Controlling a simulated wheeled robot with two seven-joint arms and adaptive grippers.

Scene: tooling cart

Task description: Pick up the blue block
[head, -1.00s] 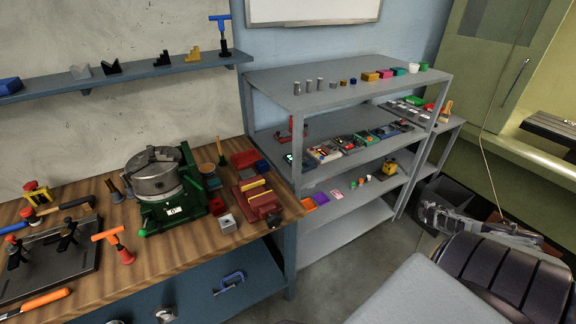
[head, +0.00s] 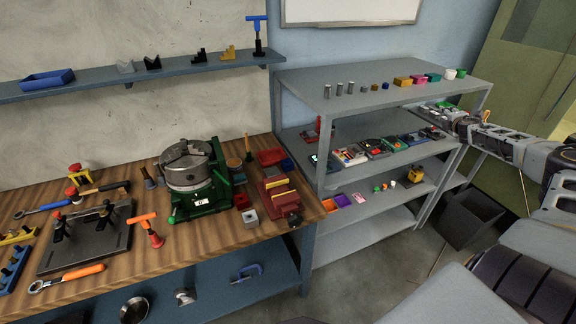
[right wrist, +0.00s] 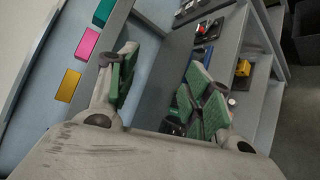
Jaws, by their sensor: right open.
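A small blue block (head: 385,86) sits on the top board of the grey shelf unit, in the row between small metal pieces and a yellow block (head: 402,81). It does not show in the right wrist view. My right gripper (head: 436,113) is at the right end of the shelf unit, to the right of the blue block and apart from it. In the right wrist view the gripper (right wrist: 160,85) has its green-padded fingers spread, with nothing between them. My left gripper is not in view.
On the top board (head: 345,104), a pink block (head: 419,79), a teal block (head: 433,77) and white and green pieces stand right of the yellow block. Grey cylinders (head: 339,89) stand to the left. Lower shelves hold several devices. A wooden workbench (head: 110,260) carries tools.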

